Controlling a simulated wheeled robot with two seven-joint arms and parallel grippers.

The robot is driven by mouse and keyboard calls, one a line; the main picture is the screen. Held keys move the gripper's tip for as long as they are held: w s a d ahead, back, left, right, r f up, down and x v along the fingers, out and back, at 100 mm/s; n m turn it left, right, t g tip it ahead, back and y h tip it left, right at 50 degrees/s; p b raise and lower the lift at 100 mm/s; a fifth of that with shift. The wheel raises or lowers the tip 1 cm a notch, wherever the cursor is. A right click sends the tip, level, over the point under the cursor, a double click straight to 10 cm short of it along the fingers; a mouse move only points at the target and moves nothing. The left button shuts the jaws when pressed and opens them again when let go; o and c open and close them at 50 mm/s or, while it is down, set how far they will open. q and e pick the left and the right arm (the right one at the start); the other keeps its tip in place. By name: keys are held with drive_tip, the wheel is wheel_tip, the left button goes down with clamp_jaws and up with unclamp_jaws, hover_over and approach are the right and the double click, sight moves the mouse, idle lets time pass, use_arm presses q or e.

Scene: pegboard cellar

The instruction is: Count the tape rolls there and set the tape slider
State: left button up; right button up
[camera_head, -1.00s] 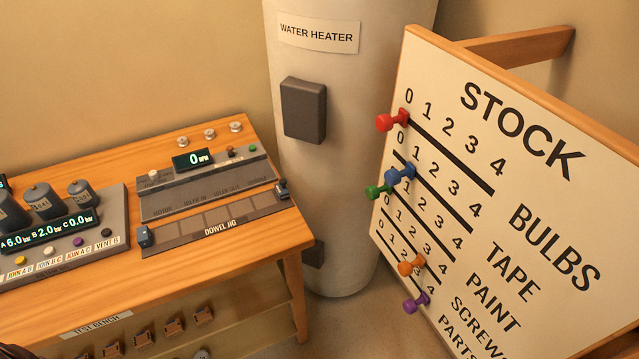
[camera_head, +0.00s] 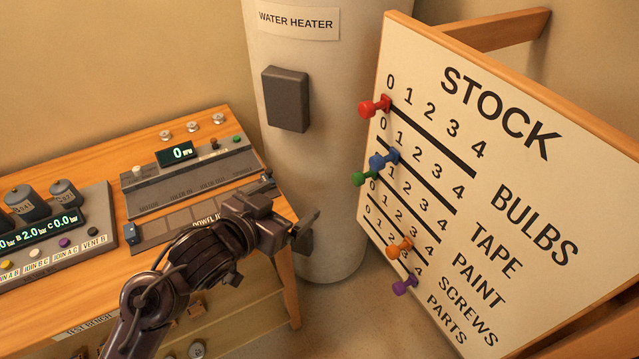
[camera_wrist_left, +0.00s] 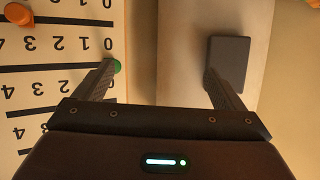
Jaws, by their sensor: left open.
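The white stock board (camera_head: 545,215) stands at the right, with number rows and slots. The blue slider (camera_head: 384,160) sits near the left, 0 end of the TAPE row. The red slider (camera_head: 374,106) is at the left end of BULBS and the green slider (camera_head: 364,178) at the left end of PAINT. My left gripper (camera_head: 308,228) is open and empty, left of the board and apart from the sliders. In the left wrist view the green slider (camera_wrist_left: 117,66) shows beside one fingertip. I make out no tape rolls for certain. My right gripper is not in view.
Orange (camera_head: 399,249) and purple (camera_head: 404,285) sliders sit lower on the board. A water heater (camera_head: 335,120) with a dark box (camera_head: 286,98) stands behind my gripper. A wooden test bench (camera_head: 120,255) with a dowel jig and gauges is at the left.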

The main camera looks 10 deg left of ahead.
sight(373, 166)
use_arm(q)
drive_tip(key=s+d+r+m+g+h, duration=0.2)
drive_tip(key=d+r+m+h, duration=0.35)
drive_tip(key=r+h, duration=0.2)
drive_tip(key=shift+n+h, duration=0.25)
drive_tip(key=shift+h, duration=0.4)
drive_tip(key=x, duration=0.9)
drive_tip(key=shift+s+d+r+b, duration=0.15)
drive_tip(key=shift+d+r+b, duration=0.05)
drive_tip(key=shift+d+b, duration=0.25)
drive_tip(key=shift+x, duration=0.95)
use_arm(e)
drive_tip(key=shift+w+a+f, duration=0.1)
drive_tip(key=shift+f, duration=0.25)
use_arm(q)
drive_tip(key=shift+f, duration=0.1)
drive_tip(key=c, duration=1.6)
drive_tip(key=shift+c, duration=0.2)
drive_tip(key=shift+s, duration=0.1)
